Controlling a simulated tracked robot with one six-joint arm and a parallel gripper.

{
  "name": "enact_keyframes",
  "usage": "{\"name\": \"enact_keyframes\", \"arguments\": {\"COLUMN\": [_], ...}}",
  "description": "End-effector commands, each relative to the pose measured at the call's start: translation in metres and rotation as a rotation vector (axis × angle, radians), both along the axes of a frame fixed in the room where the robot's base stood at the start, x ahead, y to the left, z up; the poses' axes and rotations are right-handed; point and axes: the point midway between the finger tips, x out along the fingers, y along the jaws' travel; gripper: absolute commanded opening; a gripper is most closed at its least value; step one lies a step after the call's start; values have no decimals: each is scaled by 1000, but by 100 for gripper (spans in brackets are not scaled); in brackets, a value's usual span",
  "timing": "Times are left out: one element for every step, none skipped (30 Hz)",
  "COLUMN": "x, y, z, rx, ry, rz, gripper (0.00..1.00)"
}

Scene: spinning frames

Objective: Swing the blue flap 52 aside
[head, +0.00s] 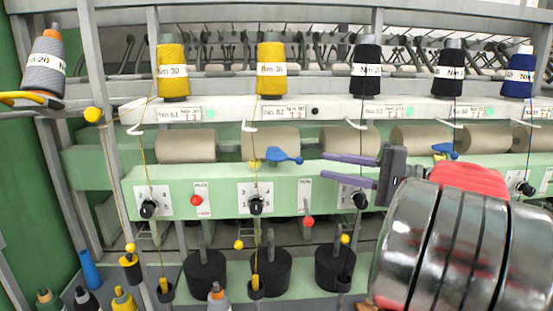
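The blue flap 52 (284,157) is below the label that seems to read No 52 (272,113), in front of a beige roller. It lies roughly flat, its wide part at left centre and its narrow end pointing right. My gripper (321,166) has two purple fingers, apart and pointing left, with nothing between them. In the picture the fingertips are a little right of the flap's right end, with a small gap; I cannot tell the depth between them.
A second blue flap (444,149) shows at right, behind my arm. Yellow thread from a yellow cone (271,68) runs down left of flap 52. Dark thread hangs near my fingers.

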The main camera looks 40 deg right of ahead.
Motion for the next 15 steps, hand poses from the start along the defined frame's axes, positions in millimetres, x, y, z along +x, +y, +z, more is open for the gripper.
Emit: {"name": "enact_keyframes", "arguments": {"x": [0, 0, 0, 0, 0, 1, 1, 2, 3, 5, 6, 9, 12, 14, 19], "y": [0, 0, 1, 1, 1, 1, 1, 2, 2, 3, 4, 5, 7, 8, 11], "z": [0, 0, 0, 0, 0, 0, 0, 0, 0, 0, 0, 0, 0, 0, 0], "rx": [0, 0, 0, 0, -1, -1, -1, -1, -1, -1, -1, -1, -1, -1, -1], "ry": [1, 1, 1, 1, 2, 2, 2, 2, 2, 2, 2, 3, 3, 3, 1], "rz": [0, 1, 1, 1, 1, 1, 1, 1, 2, 2, 2, 2, 2, 2, 4], "gripper": [24, 24, 24, 24, 24, 24, 24, 24, 24, 24, 24, 24, 24, 24, 24]}}
